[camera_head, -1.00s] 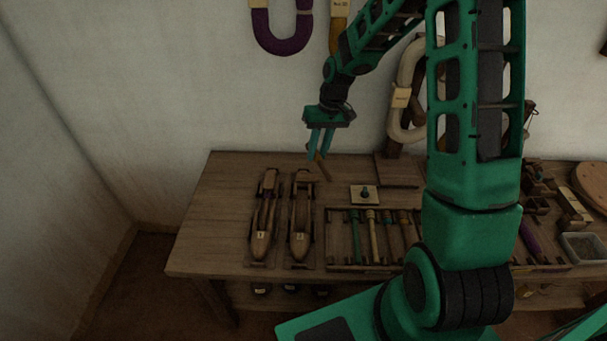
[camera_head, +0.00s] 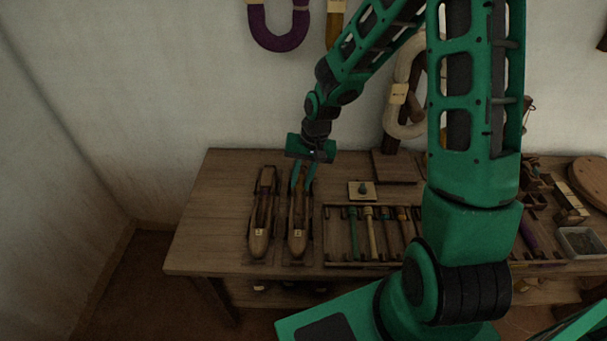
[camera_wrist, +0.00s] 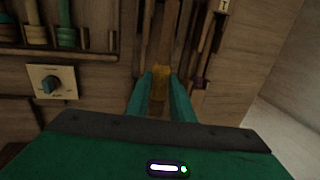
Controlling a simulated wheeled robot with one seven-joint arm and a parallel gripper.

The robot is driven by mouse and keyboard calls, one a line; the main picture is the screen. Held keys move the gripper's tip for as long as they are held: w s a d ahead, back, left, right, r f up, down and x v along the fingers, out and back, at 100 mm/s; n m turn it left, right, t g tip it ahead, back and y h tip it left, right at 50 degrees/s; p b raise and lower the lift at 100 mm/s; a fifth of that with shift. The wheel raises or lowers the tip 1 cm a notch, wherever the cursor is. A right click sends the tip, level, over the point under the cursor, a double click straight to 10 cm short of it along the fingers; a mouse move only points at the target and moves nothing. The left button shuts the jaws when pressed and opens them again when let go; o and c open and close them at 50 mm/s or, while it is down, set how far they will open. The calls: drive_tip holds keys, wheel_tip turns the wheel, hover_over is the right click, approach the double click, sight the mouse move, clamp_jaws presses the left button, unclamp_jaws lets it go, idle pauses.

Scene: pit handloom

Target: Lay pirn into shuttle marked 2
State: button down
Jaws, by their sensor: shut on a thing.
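The shuttle marked 2 (camera_head: 298,241) is the right one of two long wooden shuttles on the table, its tag near its front tip. My gripper (camera_head: 302,186) is over its far end, fingers pointing down. In the wrist view my gripper (camera_wrist: 163,80) is shut on the pirn (camera_wrist: 160,83), whose amber part shows between the fingertips. The pirn's brown length runs away from me, in line with the shuttle. I cannot tell whether it touches the shuttle's floor. In the head view the fingers mostly hide the pirn.
The shuttle marked 1 (camera_head: 259,242) lies parallel, just left. A tray (camera_head: 372,267) of coloured pirns is to the right. A small plate with a knob (camera_head: 362,190) lies behind the tray; it also shows in the wrist view (camera_wrist: 50,83). The table's left part is clear.

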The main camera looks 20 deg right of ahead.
sight(301, 191)
drive_tip(key=shift+f, duration=2.65)
drive_tip(key=c, duration=1.5)
unclamp_jaws()
drive_tip(key=shift+o, duration=0.2)
drive_tip(key=shift+w+r, duration=0.15)
drive_tip(key=shift+r, duration=3.85)
